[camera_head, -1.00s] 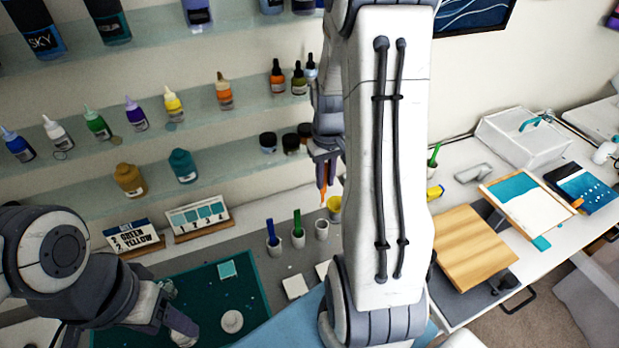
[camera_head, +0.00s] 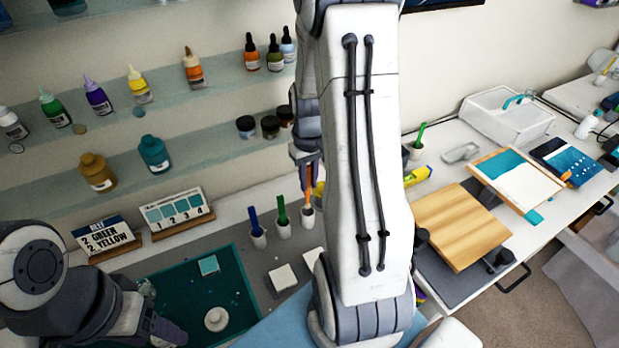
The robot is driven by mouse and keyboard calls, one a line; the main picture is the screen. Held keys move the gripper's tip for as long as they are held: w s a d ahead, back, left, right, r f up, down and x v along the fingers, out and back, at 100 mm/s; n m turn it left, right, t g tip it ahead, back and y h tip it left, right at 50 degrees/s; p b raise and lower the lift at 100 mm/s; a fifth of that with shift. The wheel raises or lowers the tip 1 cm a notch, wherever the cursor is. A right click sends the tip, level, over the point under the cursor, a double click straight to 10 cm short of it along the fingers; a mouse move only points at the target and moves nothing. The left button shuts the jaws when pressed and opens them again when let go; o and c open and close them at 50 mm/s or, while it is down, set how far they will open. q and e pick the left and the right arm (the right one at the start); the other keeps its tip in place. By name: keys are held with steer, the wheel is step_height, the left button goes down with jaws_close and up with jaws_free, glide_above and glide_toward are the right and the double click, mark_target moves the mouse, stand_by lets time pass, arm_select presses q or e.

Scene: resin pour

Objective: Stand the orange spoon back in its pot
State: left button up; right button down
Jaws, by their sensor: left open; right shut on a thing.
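The orange spoon (camera_head: 309,182) is upright in my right gripper (camera_head: 306,160), which is shut on its upper part. The spoon's lower end is at the mouth of a small white pot (camera_head: 308,218) and appears to be inside it. I cannot tell how deep it reaches. My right arm hides the area just right of this pot. My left gripper (camera_head: 176,335) is open and empty at the lower left, low over the front of the green mat.
To the left stand white pots with a blue spoon (camera_head: 254,220) and a green spoon (camera_head: 282,208). The green mat (camera_head: 180,275) holds a small white round dish (camera_head: 216,319). A wooden board (camera_head: 462,225) lies to the right. Shelves of bottles line the wall behind.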

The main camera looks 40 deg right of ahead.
steer(key=shift+f+b, duration=1.35)
steer(key=shift+f, duration=0.85)
steer(key=c, duration=0.7)
jaws_free()
steer(key=shift+r, duration=0.15)
step_height(320, 180, up, 10)
steer(key=b, duration=0.1)
glide_above(309, 191)
steer(key=shift+s+a+r, duration=0.15)
steer(key=shift+a, duration=0.05)
